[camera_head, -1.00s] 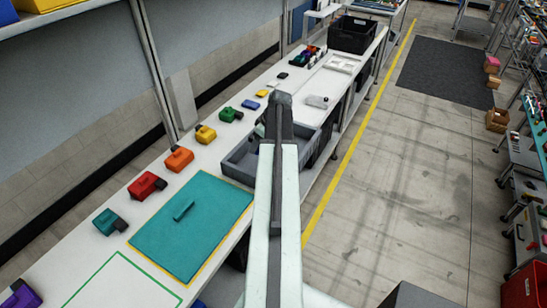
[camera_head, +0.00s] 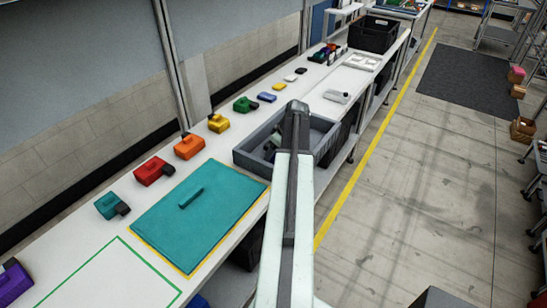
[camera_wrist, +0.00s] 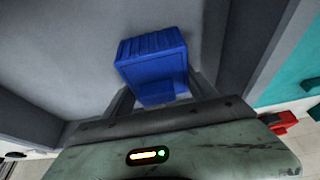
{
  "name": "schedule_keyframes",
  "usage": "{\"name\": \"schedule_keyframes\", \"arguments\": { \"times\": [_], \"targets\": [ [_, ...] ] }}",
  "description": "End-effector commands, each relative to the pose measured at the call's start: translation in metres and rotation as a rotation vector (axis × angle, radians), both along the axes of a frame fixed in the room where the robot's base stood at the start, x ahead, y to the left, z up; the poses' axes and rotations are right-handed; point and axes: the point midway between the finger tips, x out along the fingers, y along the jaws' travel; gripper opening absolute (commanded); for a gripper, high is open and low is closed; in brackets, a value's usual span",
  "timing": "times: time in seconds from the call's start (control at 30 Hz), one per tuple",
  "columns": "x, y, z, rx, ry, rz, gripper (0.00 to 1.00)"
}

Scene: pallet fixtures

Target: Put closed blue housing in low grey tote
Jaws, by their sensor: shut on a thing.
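In the wrist view my gripper (camera_wrist: 162,94) is shut on the blue housing (camera_wrist: 152,56), a ribbed box with a smaller block at its lower edge. The housing is over the grey floor of the low grey tote (camera_wrist: 70,50); whether it touches the floor is unclear. In the head view the low grey tote (camera_head: 249,161) stands on the white bench, and my arm reaches over it. My arm hides the blue housing and most of my gripper there.
A teal mat (camera_head: 200,225) lies at the tote's near side. Red (camera_head: 154,170), orange (camera_head: 189,146), yellow (camera_head: 218,123) and green (camera_head: 245,104) housings line the bench's back side. A black crate (camera_head: 373,35) stands at the far end. The floor right of the yellow line is open.

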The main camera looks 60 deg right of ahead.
Motion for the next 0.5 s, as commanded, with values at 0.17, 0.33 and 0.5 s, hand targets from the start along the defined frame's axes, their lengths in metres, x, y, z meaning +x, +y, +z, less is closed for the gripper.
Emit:
{"name": "schedule_keyframes", "arguments": {
  "times": [0.17,0.33,0.5],
  "targets": [
    [0.0003,0.0003,0.0017,0.000,0.000,0.000,0.18],
    [0.0004,0.0004,-0.0004,0.001,0.000,0.000,0.86],
    [0.0006,0.0005,-0.0003,0.001,0.000,0.001,0.89]
  ]
}}
